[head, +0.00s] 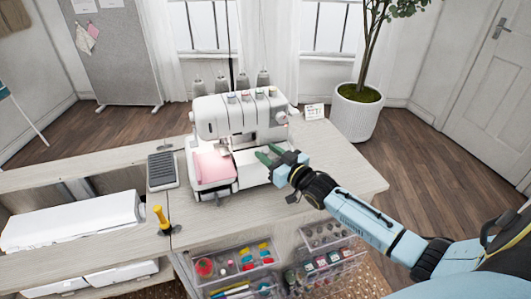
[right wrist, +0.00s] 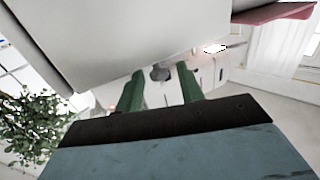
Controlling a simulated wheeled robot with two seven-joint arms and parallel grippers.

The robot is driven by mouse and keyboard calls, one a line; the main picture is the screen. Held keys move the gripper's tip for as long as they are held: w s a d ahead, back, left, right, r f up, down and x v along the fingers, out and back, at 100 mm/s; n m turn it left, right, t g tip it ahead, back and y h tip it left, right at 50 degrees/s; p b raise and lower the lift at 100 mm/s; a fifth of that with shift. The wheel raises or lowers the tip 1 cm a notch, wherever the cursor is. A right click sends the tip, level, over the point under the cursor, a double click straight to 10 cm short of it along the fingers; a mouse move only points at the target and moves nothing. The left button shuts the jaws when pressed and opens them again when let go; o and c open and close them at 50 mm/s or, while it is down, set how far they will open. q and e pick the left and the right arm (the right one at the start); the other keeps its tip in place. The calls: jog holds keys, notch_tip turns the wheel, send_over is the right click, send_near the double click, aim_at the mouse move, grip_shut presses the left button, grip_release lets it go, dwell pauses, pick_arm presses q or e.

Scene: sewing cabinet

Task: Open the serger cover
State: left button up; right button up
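The white serger (head: 238,125) stands on the pale wooden cabinet top in the head view, with thread cones behind it. A pink panel (head: 213,167) is at its lower left front. The lower right front of the serger, where its cover is, is partly hidden behind my right gripper (head: 267,155). The right gripper's two green fingers are spread at the serger's right front. In the right wrist view the fingers (right wrist: 160,88) are apart with nothing clearly between them, close to white surfaces of the machine. I cannot tell whether they touch the cover. My left gripper is not in view.
A grey foot pedal (head: 162,170) lies left of the serger, and a yellow-handled tool (head: 161,217) stands near the front edge. A small white card (head: 314,112) is at the back right. Clear drawers (head: 240,268) of supplies are below. The right tabletop (head: 345,180) is clear.

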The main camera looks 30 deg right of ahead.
jog(key=shift+w+a, duration=0.1)
jog(key=shift+w, duration=0.75)
grip_shut()
